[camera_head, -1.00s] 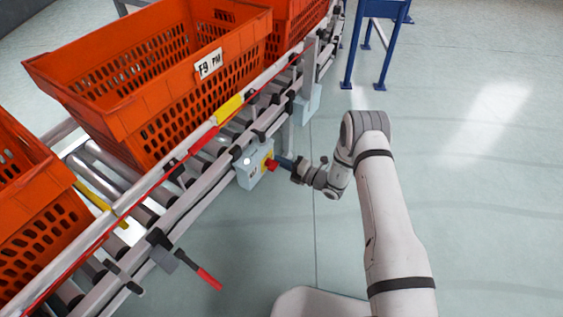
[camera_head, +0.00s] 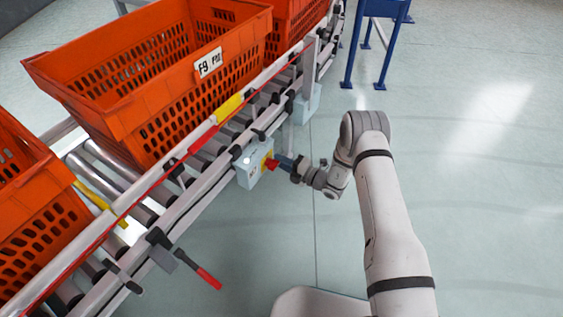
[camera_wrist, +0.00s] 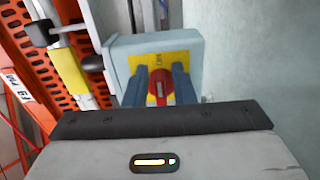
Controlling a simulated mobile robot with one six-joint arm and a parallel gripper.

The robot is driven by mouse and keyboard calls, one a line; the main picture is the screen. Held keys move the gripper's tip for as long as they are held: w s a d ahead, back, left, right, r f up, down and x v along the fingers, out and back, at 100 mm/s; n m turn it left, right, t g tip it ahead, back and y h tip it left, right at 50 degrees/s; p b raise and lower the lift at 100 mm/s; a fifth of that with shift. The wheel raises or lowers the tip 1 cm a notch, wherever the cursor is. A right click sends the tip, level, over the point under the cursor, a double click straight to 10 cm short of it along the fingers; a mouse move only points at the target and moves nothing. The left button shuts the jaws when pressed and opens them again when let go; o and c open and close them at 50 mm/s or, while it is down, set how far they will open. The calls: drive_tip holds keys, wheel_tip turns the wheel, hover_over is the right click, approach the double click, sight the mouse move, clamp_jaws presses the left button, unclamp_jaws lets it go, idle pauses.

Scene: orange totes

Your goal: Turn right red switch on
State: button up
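The red switch (camera_wrist: 160,86) is a round red knob with a narrow grip, on a yellow plate (camera_wrist: 185,64) on the face of a light blue-grey box (camera_wrist: 118,48). In the wrist view the grip looks upright, with lettering on the plate above it. In the head view the box (camera_head: 247,172) is fixed to the conveyor's near side, and the red switch (camera_head: 270,164) faces my arm. My gripper (camera_wrist: 161,84) has its two blue-grey fingers apart, one on each side of the switch grip. A small gap seems to show on both sides. The head view shows my gripper (camera_head: 284,163) right at the switch.
A roller conveyor (camera_head: 190,205) carries several orange totes (camera_head: 130,75). A red-tipped lever (camera_head: 207,278) sticks out from the conveyor at lower left. Another grey box (camera_head: 307,103) is farther along the rail. A blue stand (camera_head: 353,55) is at the back. The floor to the right is clear.

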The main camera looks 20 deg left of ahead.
drive_tip(key=shift+o, duration=0.8)
drive_tip(key=p+v, duration=0.2)
drive_tip(key=v, duration=0.5)
drive_tip(key=shift+d, duration=0.4)
drive_tip(key=shift+s+r, duration=0.1)
drive_tip(key=shift+s, duration=0.05)
drive_tip(key=s+d+r+n+g+h+p, duration=0.25)
drive_tip(key=r+n+p, duration=0.35)
drive_tip(key=r, duration=0.7)
drive_tip(key=s+d+r+n+g+h+p, duration=0.1)
drive_tip(key=s+r+n+g+p, duration=0.25)
drive_tip(key=r+n, duration=0.65)
drive_tip(key=s+d+r+n+g+h+p, duration=0.15)
drive_tip(key=s+r+n+p, duration=0.25)
drive_tip(key=r, duration=1.2)
drive_tip(key=s+d+r+n+t+h+p, duration=0.2)
drive_tip(key=s+d+r+n+h+p, duration=0.4)
drive_tip(key=r, duration=0.8)
drive_tip(key=s+d+r+n+t+h+p, duration=0.3)
drive_tip(key=s+d+r+n+h+p, duration=0.3)
drive_tip(key=s+d+r+n+p, duration=0.3)
drive_tip(key=s+d+r+n, duration=0.2)
drive_tip(key=d+r+n, duration=0.2)
drive_tip(key=d+r, duration=0.1)
drive_tip(key=shift+s+d+p, duration=0.4)
drive_tip(key=shift+d, duration=0.2)
